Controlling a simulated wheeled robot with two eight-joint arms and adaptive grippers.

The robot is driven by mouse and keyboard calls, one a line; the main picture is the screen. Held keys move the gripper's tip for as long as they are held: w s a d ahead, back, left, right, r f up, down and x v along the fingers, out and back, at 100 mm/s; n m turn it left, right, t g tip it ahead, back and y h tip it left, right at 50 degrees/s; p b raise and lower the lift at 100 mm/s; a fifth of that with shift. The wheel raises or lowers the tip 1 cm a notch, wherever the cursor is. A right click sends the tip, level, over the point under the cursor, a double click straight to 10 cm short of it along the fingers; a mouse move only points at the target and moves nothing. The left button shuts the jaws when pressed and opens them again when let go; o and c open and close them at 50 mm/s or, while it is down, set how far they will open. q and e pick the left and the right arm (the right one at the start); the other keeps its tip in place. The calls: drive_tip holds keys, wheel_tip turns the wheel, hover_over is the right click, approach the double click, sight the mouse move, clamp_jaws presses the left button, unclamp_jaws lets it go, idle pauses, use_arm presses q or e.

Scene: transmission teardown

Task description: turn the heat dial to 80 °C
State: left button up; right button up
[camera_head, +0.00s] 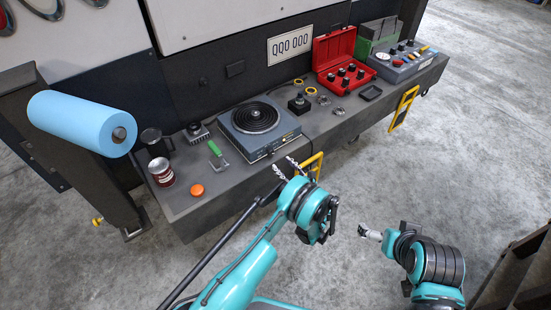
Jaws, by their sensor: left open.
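A blue-grey hot plate (236,140) with a black coil on top stands in the middle of the bench. Its front panel faces me. Small controls (271,152) show near the right end of that panel, but they are too small to read a dial setting. My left gripper (283,166) is open just in front of the bench edge, below the hot plate's right front corner. Nothing shows between its fingers. My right gripper (367,234) is low on the right, over the floor and away from the bench; its fingers are too small to judge.

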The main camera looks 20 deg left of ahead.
sight(272, 154)
use_arm(q)
drive_tip(key=b+x, duration=0.1)
drive_tip(key=x, duration=0.6)
drive_tip(key=shift+w+a, duration=0.1)
clamp_jaws()
